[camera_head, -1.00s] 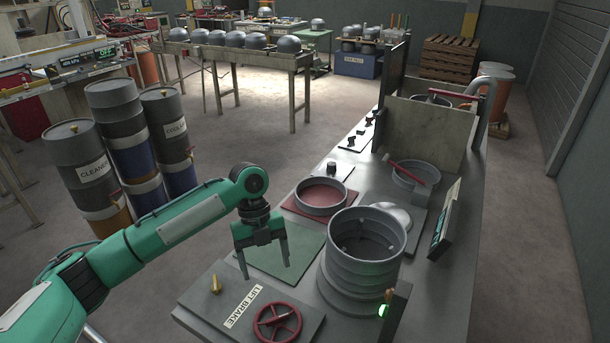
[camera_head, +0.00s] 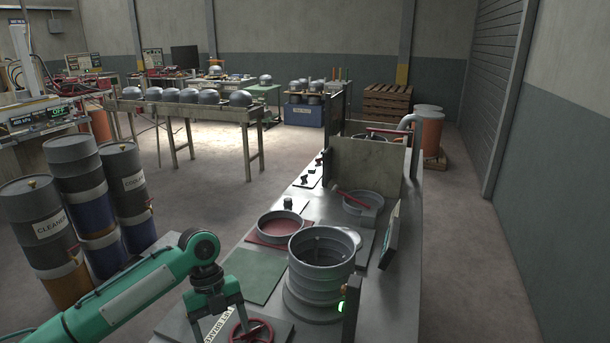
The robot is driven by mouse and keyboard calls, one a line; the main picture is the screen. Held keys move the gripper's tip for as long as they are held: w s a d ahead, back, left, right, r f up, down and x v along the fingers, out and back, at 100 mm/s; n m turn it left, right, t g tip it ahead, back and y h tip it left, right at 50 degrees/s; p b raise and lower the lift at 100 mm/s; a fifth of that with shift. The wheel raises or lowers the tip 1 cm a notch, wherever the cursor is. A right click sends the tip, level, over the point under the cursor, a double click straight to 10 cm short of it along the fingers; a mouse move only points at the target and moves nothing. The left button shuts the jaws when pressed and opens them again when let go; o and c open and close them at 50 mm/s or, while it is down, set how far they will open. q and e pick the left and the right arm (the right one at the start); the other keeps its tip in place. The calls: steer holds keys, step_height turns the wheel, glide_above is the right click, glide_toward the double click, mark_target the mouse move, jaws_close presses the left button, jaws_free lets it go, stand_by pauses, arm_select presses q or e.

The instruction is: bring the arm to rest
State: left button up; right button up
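My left arm is green and comes in from the lower left. Its gripper (camera_head: 219,324) is open and empty, with its fingers pointing down over the grey plate with the "LIFT BRAKE" label (camera_head: 216,326). It is just left of the red handwheel (camera_head: 251,333) and in front of the green mat (camera_head: 251,274). A touch between fingers and plate cannot be told. My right arm and gripper are not in view.
A ribbed grey cylinder (camera_head: 321,274) stands open-topped on the bench (camera_head: 300,208), right of my gripper. Behind it is a red-filled ring (camera_head: 281,226). Dark drums (camera_head: 72,205) stand at left. The floor right of the bench (camera_head: 462,250) is clear.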

arm_select(q)
steer(key=s+d+f+n+t+h, duration=0.2)
steer(key=s+d+f+n+t, duration=0.2)
steer(key=s+d+f+n, duration=0.6)
steer(key=s+a+f+n+t+y, duration=0.2)
steer(key=s+a+n, duration=0.6)
steer(key=s+n, duration=0.1)
steer(key=s+a+f+n+t+y, duration=0.1)
steer(key=s+a+f+n+y, duration=0.1)
steer(key=s+a+n, duration=0.65)
step_height(320, 180, down, 30)
steer(key=d+g, duration=0.1)
steer(key=s+a+f+g, duration=0.1)
steer(key=s+a+f, duration=0.2)
steer(key=s+f, duration=1.6)
steer(key=shift+s+a+f, duration=0.15)
steer(key=shift+a+f, duration=0.05)
steer(key=shift+f, duration=0.65)
